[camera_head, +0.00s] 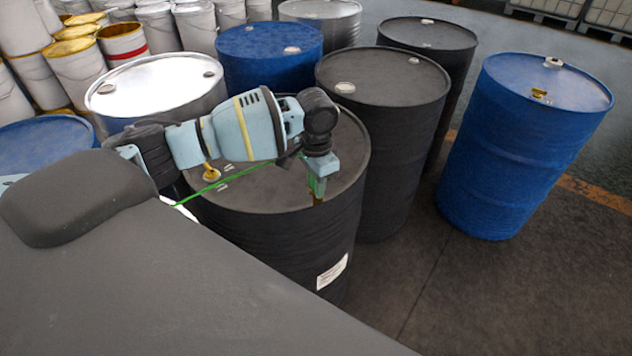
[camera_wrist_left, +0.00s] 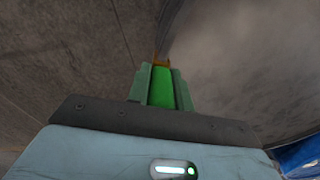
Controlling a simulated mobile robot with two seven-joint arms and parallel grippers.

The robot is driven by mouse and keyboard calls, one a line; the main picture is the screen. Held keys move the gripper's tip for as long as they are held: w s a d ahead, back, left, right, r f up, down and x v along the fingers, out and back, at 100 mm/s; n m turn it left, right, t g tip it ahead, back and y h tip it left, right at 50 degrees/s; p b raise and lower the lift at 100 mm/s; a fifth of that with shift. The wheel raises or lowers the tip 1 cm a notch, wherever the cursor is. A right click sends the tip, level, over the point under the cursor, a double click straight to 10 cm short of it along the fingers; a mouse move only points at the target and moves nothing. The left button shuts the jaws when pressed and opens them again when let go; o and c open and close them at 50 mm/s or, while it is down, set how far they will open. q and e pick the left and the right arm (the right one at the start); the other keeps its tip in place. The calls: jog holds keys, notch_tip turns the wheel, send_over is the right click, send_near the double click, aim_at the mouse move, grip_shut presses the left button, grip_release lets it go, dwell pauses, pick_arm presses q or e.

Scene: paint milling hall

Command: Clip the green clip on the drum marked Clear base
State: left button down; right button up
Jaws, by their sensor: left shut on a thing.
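My left gripper (camera_head: 317,186) points down at the right front rim of a black drum (camera_head: 275,238). It is shut on the green clip (camera_wrist_left: 162,88), which shows between the fingers in the left wrist view. The clip's copper-coloured tip (camera_wrist_left: 161,62) reaches the drum's rim; I cannot tell whether its jaws are around the rim or only beside it. A thin green cable (camera_head: 202,189) runs left across the drum's lid. The drum has a white label (camera_head: 332,272), too small to read. My right gripper is not in view.
More black drums (camera_head: 385,150), blue drums (camera_head: 525,140) and a white-topped drum (camera_head: 150,85) stand close around. A yellow fitting (camera_head: 211,173) sits on the lid beneath my arm. Metal buckets (camera_head: 75,65) fill the back left. Floor is free at the lower right.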

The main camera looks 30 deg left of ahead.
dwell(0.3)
pick_arm(q)
jog(key=shift+f, duration=0.85)
jog(key=shift+f, duration=0.7)
jog(key=shift+r, duration=0.2)
jog(key=shift+r, duration=2)
jog(key=shift+f, duration=0.15)
jog(key=shift+f, duration=0.4)
